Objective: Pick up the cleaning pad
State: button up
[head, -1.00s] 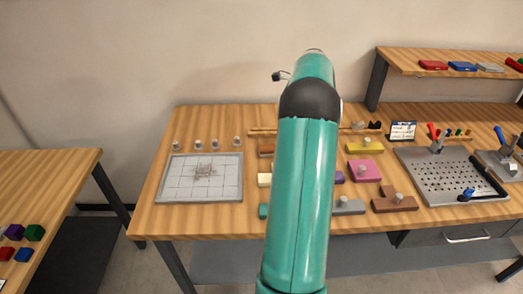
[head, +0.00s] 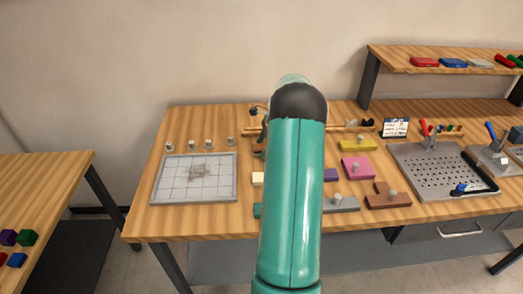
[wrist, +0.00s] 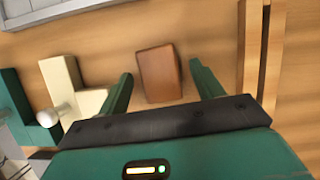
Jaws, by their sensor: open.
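A small brown block (wrist: 159,74) lies flat on the wooden bench in the wrist view. I cannot tell for sure that it is the cleaning pad; no other pad is clearly marked. My gripper (wrist: 161,68) is open and empty, with its two green fingers apart. The brown block shows between and just beyond the fingertips, not gripped. In the head view my teal arm hides most of my gripper and the brown block.
A cream L-shaped piece (wrist: 75,90) and a green piece (wrist: 28,115) lie left of my fingers. A wooden rail (wrist: 252,50) runs on the right. The gridded plate (head: 165,195), yellow block (head: 350,147), pink block (head: 356,174) and perforated plate (head: 410,190) share the bench.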

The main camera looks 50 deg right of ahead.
aim_at(259, 147)
jog(key=c, duration=1.1)
jog(key=shift+o, duration=0.2)
jog(key=shift+r, duration=0.1)
jog(key=shift+r, duration=0.25)
notch_tip(259, 147, up, 2)
jog(key=shift+w+r, duration=0.1)
jog(key=shift+r, duration=0.05)
jog(key=s+a+r, duration=0.9)
jog(key=a+r, duration=0.1)
jog(key=a, duration=0.1)
